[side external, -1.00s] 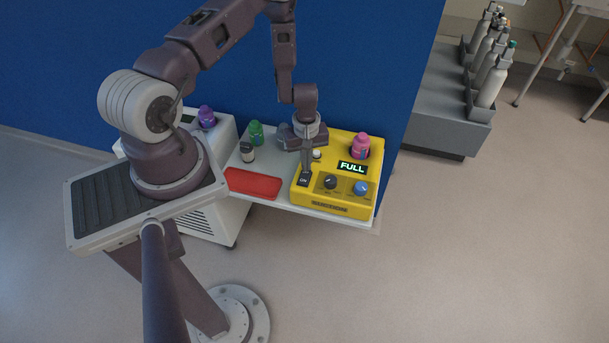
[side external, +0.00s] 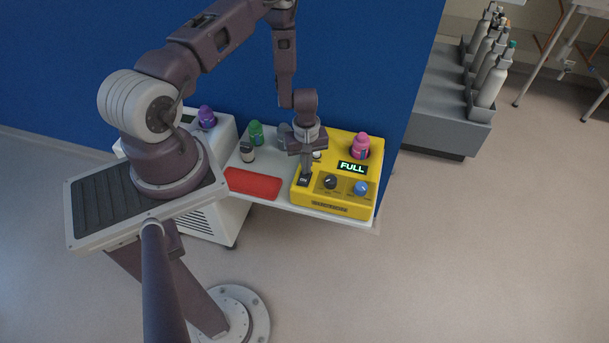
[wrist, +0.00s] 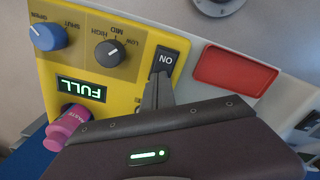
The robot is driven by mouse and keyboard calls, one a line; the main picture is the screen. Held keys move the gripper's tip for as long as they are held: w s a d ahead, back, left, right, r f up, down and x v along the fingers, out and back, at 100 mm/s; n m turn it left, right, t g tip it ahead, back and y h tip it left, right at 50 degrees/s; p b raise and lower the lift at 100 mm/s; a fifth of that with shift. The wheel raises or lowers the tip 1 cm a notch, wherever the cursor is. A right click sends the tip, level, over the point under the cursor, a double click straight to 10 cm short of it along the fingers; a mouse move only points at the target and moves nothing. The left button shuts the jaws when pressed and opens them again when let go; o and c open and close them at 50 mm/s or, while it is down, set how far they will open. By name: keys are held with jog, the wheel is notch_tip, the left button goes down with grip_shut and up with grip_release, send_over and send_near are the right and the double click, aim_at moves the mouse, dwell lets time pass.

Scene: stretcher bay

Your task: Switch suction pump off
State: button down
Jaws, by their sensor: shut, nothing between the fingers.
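The yellow suction pump (side external: 320,207) stands on the right part of the shelf. Its display (side external: 351,168) reads FULL and is lit green. A dark rocker switch (wrist: 165,61) marked ON sits at the pump's corner beside the dark dial; it also shows in the side view (side external: 304,181). My gripper (side external: 306,176) is shut and empty, pointing down with its tips at the switch. In the wrist view, the fingertips (wrist: 160,82) are at the switch's near edge; I cannot tell whether they touch it.
A dark dial (wrist: 109,53) and a blue dial (wrist: 48,36) are beside the switch. A pink bottle (side external: 361,146) sits in the pump. A red tray (side external: 252,183), a green bottle (side external: 256,133) and a small dark-and-white bottle (side external: 247,152) are left of it. A blue wall is behind.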

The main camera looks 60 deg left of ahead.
jog(key=shift+r, duration=3.45)
jog(key=w+d+r+m+t, duration=0.15)
jog(key=d+r+m, duration=0.3)
jog(key=r, duration=0.95)
jog(key=w+d+r+m+t, duration=0.1)
jog(key=d+r+m+t, duration=0.15)
jog(key=d+r, duration=0.75)
jog(key=s+d+r+m+t, duration=0.1)
jog(key=s+r+m, duration=0.7)
jog(key=s+r, duration=0.8)
jog(key=s, duration=0.4)
jog(key=shift+s+d+r+t, duration=0.2)
jog(key=shift+d+r+t, duration=0.1)
jog(key=shift+d, duration=0.1)
